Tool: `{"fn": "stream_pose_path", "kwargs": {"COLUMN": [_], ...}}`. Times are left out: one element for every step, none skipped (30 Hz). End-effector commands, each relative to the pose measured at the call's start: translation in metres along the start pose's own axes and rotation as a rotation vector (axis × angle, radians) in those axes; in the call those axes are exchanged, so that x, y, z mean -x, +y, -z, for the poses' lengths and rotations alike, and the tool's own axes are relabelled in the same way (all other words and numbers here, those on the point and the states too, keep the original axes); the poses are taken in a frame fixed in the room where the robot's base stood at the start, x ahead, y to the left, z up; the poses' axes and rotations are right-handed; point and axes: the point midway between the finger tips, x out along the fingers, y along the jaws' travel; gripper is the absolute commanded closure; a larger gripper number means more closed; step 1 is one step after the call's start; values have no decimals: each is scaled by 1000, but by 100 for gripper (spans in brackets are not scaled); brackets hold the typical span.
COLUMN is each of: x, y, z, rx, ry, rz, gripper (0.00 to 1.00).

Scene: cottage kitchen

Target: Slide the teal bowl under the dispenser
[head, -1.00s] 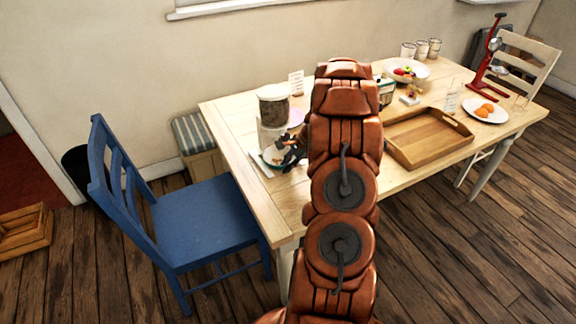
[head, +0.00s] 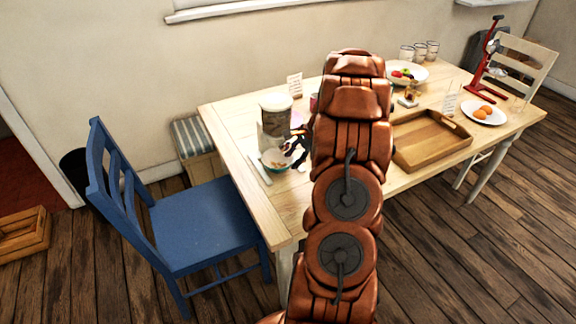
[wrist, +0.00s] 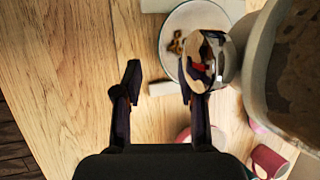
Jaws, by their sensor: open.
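The teal bowl (head: 268,166) stands on the table at the foot of the dispenser (head: 275,122), on its near side. In the wrist view, a round pale bowl (wrist: 172,28) with brown pieces in it shows at the top, partly covered by the dispenser's metallic spout (wrist: 228,62). The dispenser's large body (wrist: 290,75) fills the right edge. My gripper (wrist: 160,82) is open and empty. Its right finger overlaps the bowl's lower edge in the picture; contact cannot be told. Its left finger is over bare wood. In the head view my gripper (head: 296,145) is just right of the bowl.
A pale flat strip (head: 258,169) lies left of the bowl. A red mug (wrist: 268,160) is at the lower right of the wrist view. The near left tabletop is clear.

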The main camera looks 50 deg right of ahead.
Motion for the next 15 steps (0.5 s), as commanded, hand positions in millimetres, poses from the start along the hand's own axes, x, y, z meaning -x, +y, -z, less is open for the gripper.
{"fn": "stream_pose_path", "kwargs": {"x": [11,17,24,30,35,40,44,48,52,55,57,59,61,62,63], "y": [0,-1,-1,-1,-1,-1,0,0,0,1,1,1,1,1,1], "z": [0,0,0,0,0,0,0,0,0,0,0,0,0,0,0], "rx": [0,0,1,2,1,0,0,0,0,0,0,0,0,0,-1], "ry": [1,0,1,2,3,2,0,-1,-1,-1,-1,-1,-1,-1,-1], "rz": [2,3,4,4,4,3,3,1,0,0,0,-1,-1,-1,-1], "gripper": [59,59,59,59,59,59,59,59,59,59,59,59,59,59,59]}}
